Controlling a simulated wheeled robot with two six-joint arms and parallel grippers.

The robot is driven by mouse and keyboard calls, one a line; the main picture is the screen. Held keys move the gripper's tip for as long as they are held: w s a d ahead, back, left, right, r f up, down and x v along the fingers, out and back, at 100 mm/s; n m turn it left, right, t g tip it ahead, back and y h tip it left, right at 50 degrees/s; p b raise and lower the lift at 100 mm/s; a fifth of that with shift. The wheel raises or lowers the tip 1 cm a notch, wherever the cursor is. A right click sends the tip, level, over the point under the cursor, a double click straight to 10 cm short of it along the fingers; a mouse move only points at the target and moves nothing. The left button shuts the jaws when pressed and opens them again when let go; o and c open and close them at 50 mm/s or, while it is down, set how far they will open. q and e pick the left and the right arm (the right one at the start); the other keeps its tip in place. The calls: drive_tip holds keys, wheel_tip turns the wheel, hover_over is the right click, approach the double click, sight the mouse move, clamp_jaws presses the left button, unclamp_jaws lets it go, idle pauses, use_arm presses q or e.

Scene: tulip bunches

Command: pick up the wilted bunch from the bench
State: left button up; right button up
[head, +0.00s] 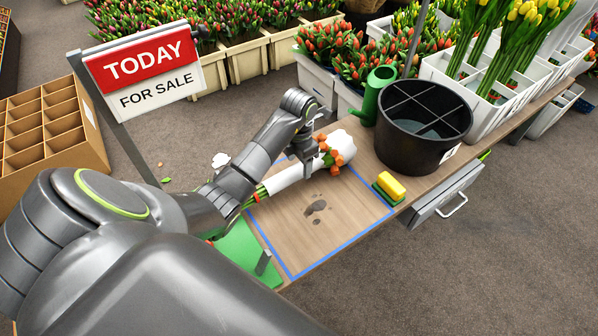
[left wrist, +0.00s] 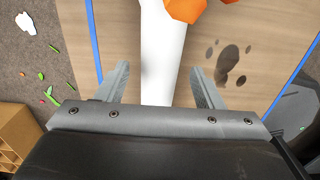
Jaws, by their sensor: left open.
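The bunch lies on the wooden bench (head: 340,215), a white-wrapped bundle (head: 290,180) with green stems toward the lower left and drooping orange heads around its upper right end. My left gripper (head: 308,152) is over the bunch near its heads, pointing down. In the left wrist view the white wrap (left wrist: 163,45) runs between the two spread fingers of the open left gripper (left wrist: 160,75), with orange petals at the top edge. I cannot tell whether the fingers touch the wrap. My right gripper is not in view.
Blue tape outlines the bench area, with dark wet spots (head: 318,206) inside. A yellow and green sponge (head: 390,187), a black divided bucket (head: 422,140) and a green watering can (head: 372,95) stand to the right. A green mat (head: 238,258) lies at the lower left.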

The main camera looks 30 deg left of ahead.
use_arm(q)
wheel_tip(320, 180, down, 2)
drive_tip(key=shift+f, duration=0.25)
drive_tip(key=c, duration=1.3)
drive_tip(key=shift+o, duration=0.2)
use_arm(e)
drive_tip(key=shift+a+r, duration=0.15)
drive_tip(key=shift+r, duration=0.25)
use_arm(q)
drive_tip(key=shift+a+r, duration=0.1)
drive_tip(key=shift+r, duration=0.05)
